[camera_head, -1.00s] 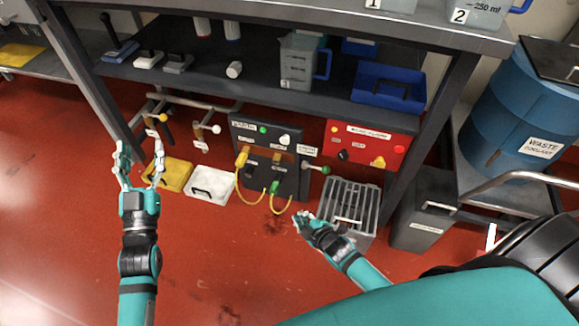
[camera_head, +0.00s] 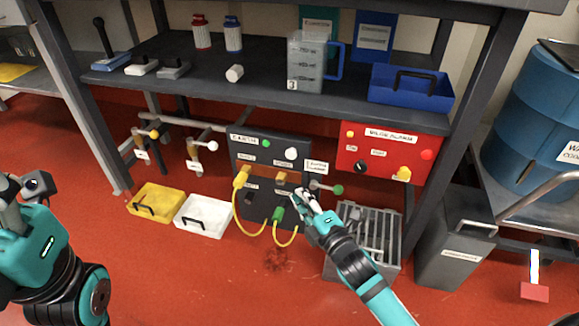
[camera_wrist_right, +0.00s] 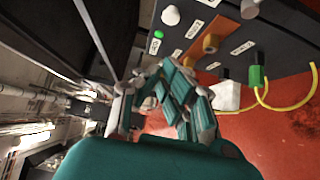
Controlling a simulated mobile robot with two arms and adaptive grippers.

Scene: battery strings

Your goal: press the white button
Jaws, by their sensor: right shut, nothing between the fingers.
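The white button (camera_head: 291,154) is a round white knob on the upper right of the dark panel (camera_head: 235,160) under the bench, right of a small green light (camera_head: 266,143). In the right wrist view a pale round knob (camera_wrist_right: 171,16), likely this button, shows near the top by the green light (camera_wrist_right: 155,42). My right gripper (camera_head: 304,198) is shut and empty, in front of the panel's lower right part, below the button and apart from it in the picture. Its fingers also show in the right wrist view (camera_wrist_right: 160,85). My left gripper (camera_head: 22,195) is partly cut off at the left edge.
Yellow cables with a yellow plug (camera_head: 241,177) and a green plug (camera_head: 278,214) hang on the panel. A green-tipped lever (camera_head: 337,189) sticks out at its right. A red panel (camera_head: 385,146) is beside it. The shelf (camera_head: 250,100) overhangs; a grey crate (camera_head: 385,222) stands below right.

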